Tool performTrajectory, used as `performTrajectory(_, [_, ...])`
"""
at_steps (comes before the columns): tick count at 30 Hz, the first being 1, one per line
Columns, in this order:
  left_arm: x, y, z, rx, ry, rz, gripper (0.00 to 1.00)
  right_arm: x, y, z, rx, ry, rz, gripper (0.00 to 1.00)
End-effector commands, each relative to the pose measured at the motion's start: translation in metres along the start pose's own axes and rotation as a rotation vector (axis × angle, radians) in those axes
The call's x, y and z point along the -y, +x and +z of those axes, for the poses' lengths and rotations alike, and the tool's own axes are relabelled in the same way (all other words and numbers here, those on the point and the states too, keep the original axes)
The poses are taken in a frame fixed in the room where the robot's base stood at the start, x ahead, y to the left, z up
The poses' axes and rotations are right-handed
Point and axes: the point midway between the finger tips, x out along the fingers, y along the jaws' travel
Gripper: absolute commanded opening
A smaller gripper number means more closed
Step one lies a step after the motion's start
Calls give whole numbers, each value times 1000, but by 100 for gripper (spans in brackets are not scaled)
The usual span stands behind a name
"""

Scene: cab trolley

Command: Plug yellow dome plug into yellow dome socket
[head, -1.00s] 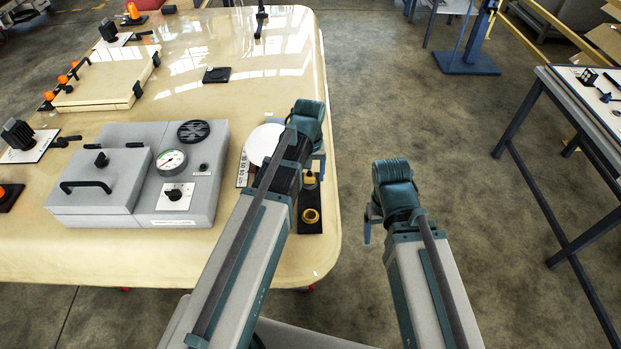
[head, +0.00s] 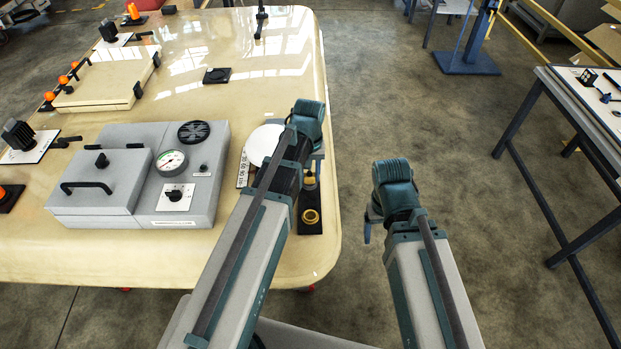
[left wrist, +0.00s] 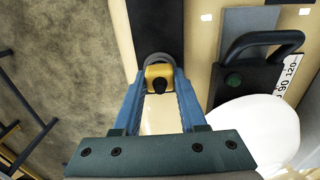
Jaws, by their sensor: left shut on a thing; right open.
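The yellow dome plug (left wrist: 157,78), with a dark knob facing the camera, is between the fingertips of my left gripper (left wrist: 160,88), which is shut on it. In the head view the plug (head: 310,181) shows just beyond the yellow dome socket (head: 310,216). The socket is a yellow ring on a black plate (head: 311,228) near the table's right edge. Plug and socket are apart. My left wrist hides most of the left fingers in the head view. My right gripper (head: 369,226) is open and empty beside the table, over the floor, and partly hidden by its arm.
A white disc (head: 264,143) with a number scale lies left of my left wrist; a dark handle (left wrist: 250,52) stands near it in the wrist view. A grey gauge box (head: 140,215) is further left. The table's right edge is close to the black plate.

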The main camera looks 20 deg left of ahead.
Motion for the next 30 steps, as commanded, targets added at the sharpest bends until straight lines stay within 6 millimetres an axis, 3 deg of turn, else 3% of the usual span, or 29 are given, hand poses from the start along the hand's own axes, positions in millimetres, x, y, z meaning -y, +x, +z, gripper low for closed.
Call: performTrajectory(30, [0,-41,0,-1,0,0,0,-4,-41,2,0,0,0,79])
